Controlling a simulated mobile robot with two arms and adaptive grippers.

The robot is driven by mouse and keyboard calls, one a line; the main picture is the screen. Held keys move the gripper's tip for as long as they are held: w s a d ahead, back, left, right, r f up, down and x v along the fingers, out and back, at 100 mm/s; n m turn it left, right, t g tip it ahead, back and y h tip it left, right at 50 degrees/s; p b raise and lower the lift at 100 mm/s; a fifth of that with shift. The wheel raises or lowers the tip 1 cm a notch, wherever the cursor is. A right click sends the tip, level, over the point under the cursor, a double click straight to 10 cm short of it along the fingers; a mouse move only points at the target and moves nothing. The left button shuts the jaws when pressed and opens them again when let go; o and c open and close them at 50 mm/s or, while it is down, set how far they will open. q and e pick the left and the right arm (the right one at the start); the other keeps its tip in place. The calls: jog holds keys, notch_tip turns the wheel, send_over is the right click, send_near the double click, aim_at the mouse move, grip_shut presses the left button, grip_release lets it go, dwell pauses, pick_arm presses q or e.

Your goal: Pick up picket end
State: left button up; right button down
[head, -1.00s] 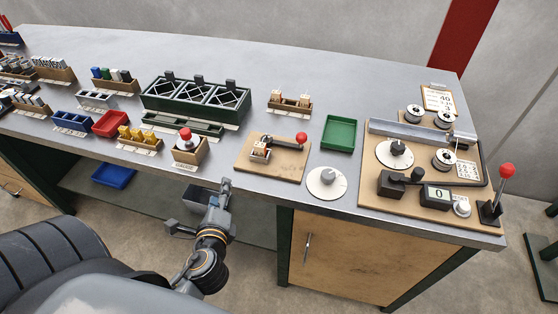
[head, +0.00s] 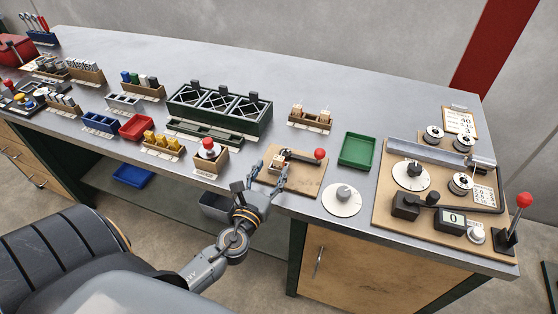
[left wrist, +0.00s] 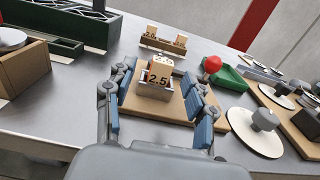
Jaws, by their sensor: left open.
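No part is marked as the picket end, so I cannot tell for sure which one it is. A small light wooden block (left wrist: 160,75) marked 2.5 sits in a metal holder on a wooden board (head: 303,182) with a red-knobbed lever (head: 320,154). My left gripper (head: 264,180) is open at the left front of this board. In the left wrist view its blue-padded fingers (left wrist: 162,92) are spread on either side of the block and appear apart from it. My right gripper is not in view.
A wooden rack (head: 310,122) with two similar blocks stands behind the board. A green tray (head: 356,150) and a white dial (head: 342,199) are to the right. A red-button box (head: 208,157) stands close on the left.

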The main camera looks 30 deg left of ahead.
aim_at(278, 162)
pick_arm(q)
jog(key=x, duration=0.2)
jog(key=p+x, duration=0.1)
jog(key=x, duration=0.2)
jog(key=shift+w+d+f, duration=0.15)
jog(key=shift+w, duration=0.25)
jog(key=shift+s, duration=0.1)
jog(key=shift+c, duration=0.2)
grip_shut()
